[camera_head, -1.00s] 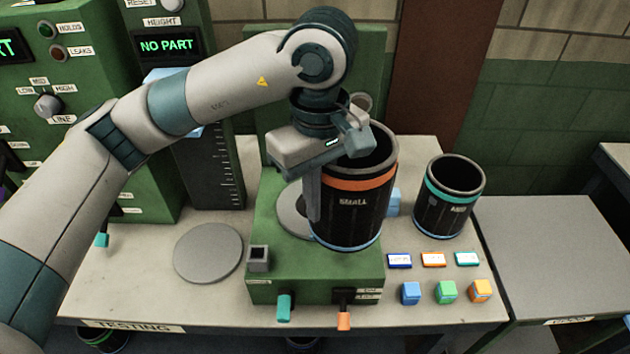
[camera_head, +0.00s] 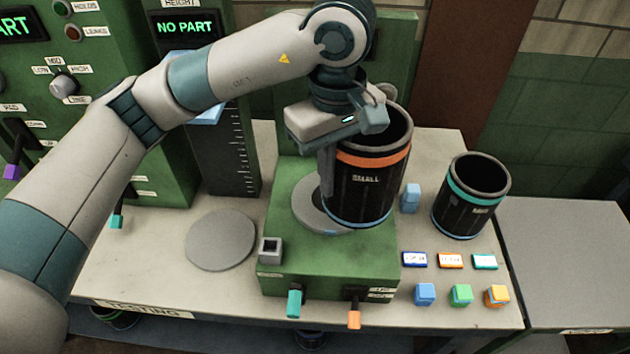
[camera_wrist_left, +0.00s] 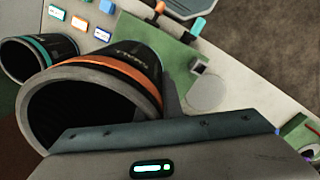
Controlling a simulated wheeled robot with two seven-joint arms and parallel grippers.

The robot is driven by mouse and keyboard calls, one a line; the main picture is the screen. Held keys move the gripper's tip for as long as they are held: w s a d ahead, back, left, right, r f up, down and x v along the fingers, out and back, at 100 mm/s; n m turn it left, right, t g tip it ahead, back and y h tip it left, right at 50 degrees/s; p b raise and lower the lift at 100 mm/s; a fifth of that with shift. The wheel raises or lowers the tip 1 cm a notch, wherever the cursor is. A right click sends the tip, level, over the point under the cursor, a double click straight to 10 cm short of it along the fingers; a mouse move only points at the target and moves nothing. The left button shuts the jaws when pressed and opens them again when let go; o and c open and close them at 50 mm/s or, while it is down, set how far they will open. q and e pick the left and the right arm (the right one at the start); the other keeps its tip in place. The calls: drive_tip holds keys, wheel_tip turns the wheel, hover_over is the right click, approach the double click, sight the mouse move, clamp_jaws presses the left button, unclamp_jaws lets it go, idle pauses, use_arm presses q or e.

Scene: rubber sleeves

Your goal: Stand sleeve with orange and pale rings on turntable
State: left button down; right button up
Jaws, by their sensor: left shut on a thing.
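The black sleeve (camera_head: 358,187) has an orange ring near its top, a pale blue ring at its bottom and the word SMALL on its side. My left gripper (camera_head: 328,178) is shut on its left wall and holds it upright over the right part of the grey turntable disc (camera_head: 307,215) on the green machine. I cannot tell whether its base touches the disc. The sleeve's open mouth and orange ring (camera_wrist_left: 125,68) fill much of the left wrist view. My right gripper is not in view.
A second black sleeve with a teal ring (camera_head: 471,197) stands to the right. Small coloured blocks (camera_head: 461,295) and labelled tags (camera_head: 450,260) lie before it. A loose grey disc (camera_head: 221,240) lies left of the green machine (camera_head: 330,262). The grey side table (camera_head: 570,250) is bare.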

use_arm(q)
drive_tip(key=w+a+f+b, duration=0.1)
drive_tip(key=w+a+f, duration=0.3)
drive_tip(key=w, duration=0.5)
drive_tip(key=shift+a+f, duration=0.35)
drive_tip(key=shift+f, duration=0.6)
drive_tip(key=shift+s, duration=0.1)
wheel_tip(320, 180, down, 4)
drive_tip(key=shift+f+b, duration=0.15)
drive_tip(key=shift+b, duration=0.2)
drive_tip(key=c, duration=1.9)
unclamp_jaws()
